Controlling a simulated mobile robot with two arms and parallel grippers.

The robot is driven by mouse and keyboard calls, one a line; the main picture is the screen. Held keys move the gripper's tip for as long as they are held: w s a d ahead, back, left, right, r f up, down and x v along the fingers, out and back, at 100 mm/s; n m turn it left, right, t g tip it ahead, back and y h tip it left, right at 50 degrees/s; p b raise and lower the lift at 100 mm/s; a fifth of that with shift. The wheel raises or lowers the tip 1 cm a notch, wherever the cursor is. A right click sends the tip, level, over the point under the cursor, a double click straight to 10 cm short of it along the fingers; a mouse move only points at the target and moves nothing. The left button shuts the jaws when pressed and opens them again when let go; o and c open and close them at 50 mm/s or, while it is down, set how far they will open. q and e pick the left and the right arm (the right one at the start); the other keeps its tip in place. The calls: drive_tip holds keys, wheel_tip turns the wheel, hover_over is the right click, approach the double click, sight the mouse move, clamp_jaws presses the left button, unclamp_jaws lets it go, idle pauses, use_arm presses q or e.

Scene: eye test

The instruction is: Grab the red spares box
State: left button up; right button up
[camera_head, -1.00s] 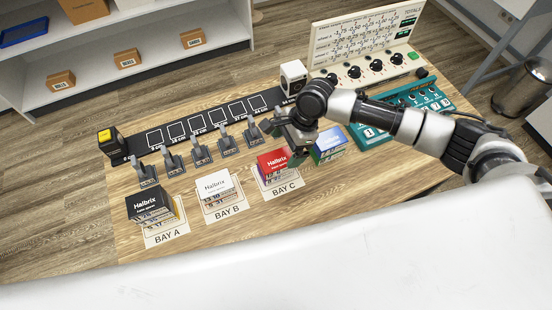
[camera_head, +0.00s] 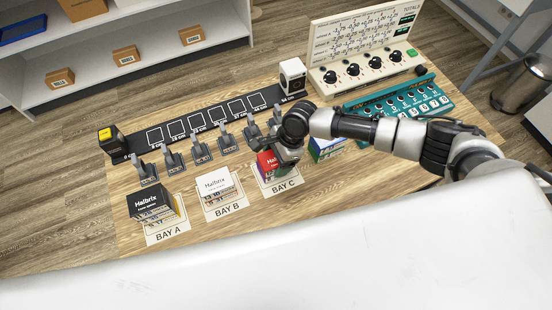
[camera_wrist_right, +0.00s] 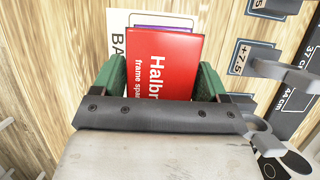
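The red spares box (camera_head: 268,168) stands on the BAY C card, partly hidden by my right gripper (camera_head: 284,155). In the right wrist view the red box (camera_wrist_right: 163,66) shows its lettered top between the two green fingers of my right gripper (camera_wrist_right: 162,80). The fingers are spread, one along each side of the box. I see no clear grip, and whether they touch it is hard to tell. My left gripper is not in view.
A black box (camera_head: 152,203) stands at BAY A and a white box (camera_head: 214,183) at BAY B. Several grey clips (camera_head: 200,150) stand behind, before a black measuring strip (camera_head: 140,145).

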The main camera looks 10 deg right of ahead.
drive_tip(key=c, duration=0.6)
drive_tip(key=shift+r, duration=0.1)
